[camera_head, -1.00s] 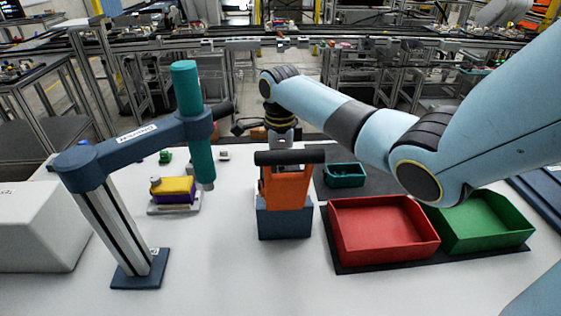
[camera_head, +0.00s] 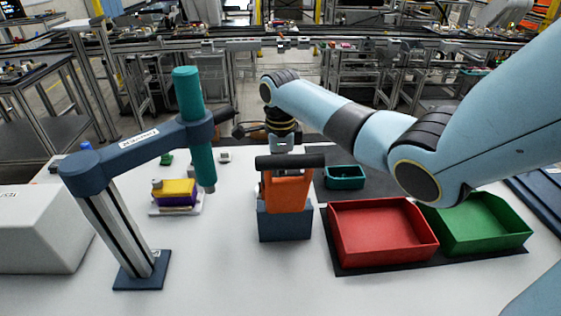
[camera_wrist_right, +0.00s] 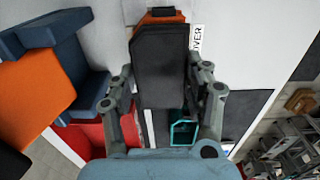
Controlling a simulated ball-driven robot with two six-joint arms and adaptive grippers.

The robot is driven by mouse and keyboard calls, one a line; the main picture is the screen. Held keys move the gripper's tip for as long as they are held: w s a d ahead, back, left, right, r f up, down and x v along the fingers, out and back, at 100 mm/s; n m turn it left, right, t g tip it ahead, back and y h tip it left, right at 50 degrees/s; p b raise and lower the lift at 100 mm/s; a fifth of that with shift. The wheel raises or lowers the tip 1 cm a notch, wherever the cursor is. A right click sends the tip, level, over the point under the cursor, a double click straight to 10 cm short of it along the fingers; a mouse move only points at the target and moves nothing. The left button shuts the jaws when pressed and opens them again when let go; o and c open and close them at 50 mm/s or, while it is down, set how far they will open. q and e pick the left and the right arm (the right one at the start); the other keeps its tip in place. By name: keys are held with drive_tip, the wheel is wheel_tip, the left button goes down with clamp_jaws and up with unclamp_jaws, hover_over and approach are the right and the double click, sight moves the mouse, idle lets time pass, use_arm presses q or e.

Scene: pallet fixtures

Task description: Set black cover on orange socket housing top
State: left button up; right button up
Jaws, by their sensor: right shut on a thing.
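The orange socket housing (camera_head: 287,194) stands upright in a dark blue holder (camera_head: 285,224) at the table's middle. A black bar (camera_head: 290,160) lies across its top. The housing also shows at the left of the right wrist view (camera_wrist_right: 40,88), beside the blue holder (camera_wrist_right: 52,30). My right gripper (camera_wrist_right: 160,78) is shut on the black cover (camera_wrist_right: 158,60), a flat dark piece between its fingers. In the head view the right wrist is behind the housing, which hides the fingers and the cover. My left gripper is not in view.
A red bin (camera_head: 382,233), a green bin (camera_head: 478,224) and a teal tray (camera_head: 345,177) stand at the right. A blue stand arm (camera_head: 140,150) with a teal tool (camera_head: 196,125) rises at the left. Table ahead of the holder is clear.

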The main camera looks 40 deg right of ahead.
drive_tip(key=shift+f, duration=0.8)
idle(0.6)
drive_tip(key=o, duration=1.1)
